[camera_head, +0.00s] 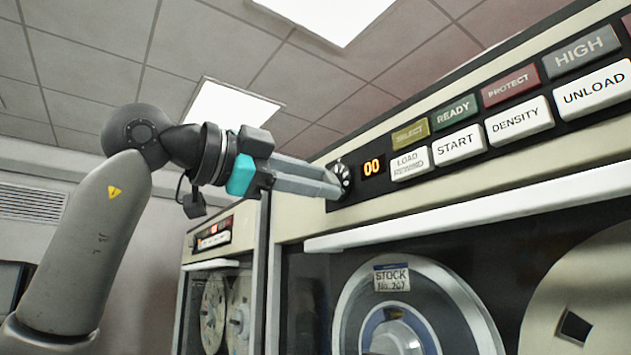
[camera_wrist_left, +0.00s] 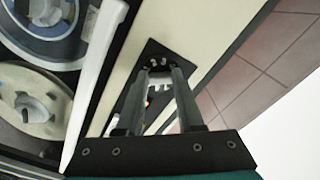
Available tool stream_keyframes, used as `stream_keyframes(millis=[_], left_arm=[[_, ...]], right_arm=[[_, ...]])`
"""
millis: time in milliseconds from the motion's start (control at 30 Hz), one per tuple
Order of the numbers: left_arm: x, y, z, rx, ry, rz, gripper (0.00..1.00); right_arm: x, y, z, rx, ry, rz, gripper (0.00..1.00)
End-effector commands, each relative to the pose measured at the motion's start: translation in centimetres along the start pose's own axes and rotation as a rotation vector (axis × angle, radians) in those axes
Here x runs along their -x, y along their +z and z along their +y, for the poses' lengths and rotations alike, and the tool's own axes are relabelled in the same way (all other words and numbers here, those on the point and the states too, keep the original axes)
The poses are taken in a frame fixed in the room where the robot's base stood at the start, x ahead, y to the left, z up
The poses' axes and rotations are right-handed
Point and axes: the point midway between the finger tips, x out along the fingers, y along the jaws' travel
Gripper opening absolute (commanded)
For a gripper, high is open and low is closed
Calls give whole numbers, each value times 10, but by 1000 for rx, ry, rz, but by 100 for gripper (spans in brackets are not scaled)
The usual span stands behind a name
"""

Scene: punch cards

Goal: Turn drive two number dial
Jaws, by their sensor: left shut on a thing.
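The number dial (camera_head: 342,176) is a small dark round knob with light marks at the left end of the drive's control panel. An orange display beside it (camera_head: 371,168) reads 00. My left gripper (camera_head: 333,184) comes in from the left, its fingers reaching the dial and hiding part of it. In the left wrist view, the fingertips (camera_wrist_left: 159,72) are on either side of the dial (camera_wrist_left: 160,64), and the gripper is shut on it. My right gripper is in neither view.
Right of the display are several labelled buttons, among them START (camera_head: 459,146) and UNLOAD (camera_head: 593,89). Below the panel, a pale ledge (camera_head: 450,215) sticks out above a tape reel (camera_head: 420,300) marked STOCK No. 207. Another tape drive (camera_head: 215,290) stands farther left.

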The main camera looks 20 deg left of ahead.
Motion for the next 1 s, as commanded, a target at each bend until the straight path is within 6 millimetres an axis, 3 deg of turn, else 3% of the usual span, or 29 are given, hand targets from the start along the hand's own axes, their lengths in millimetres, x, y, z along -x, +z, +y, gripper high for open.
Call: stream_keyframes(millis=[300,333,600,867,1000], left_arm=[[0,0,0,1,0,-2,0],[0,0,0,1,0,-2,37],[0,0,0,1,0,-1,66],[1,0,0,0,0,-1,66],[14,0,0,0,-4,1,66]], right_arm=[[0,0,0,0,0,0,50],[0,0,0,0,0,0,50],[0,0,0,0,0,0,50],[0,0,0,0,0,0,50],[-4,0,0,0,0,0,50]])
